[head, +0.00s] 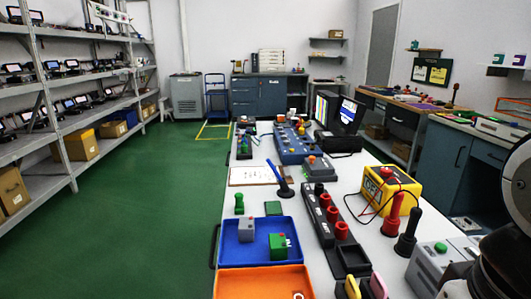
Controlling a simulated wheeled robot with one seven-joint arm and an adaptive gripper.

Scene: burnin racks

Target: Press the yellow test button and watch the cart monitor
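I cannot single out the yellow test button for sure. A blue control panel (296,146) with several small knobs and buttons stands on the long white bench, but its button colours are too small to tell. A dark monitor (346,112) stands behind it, with a lit screen showing text too small to read; coloured bars show on a screen to its left. I cannot tell whether this is the cart monitor. Part of my arm fills the right edge; my gripper's fingers are not in view.
On the white bench (300,205) are a blue tray (228,262) with two blocks, an orange tray (240,284), a dark strip with red cylinders (341,231), and a yellow box (374,198). Shelves (72,185) stand left. The green floor (150,200) between is clear.

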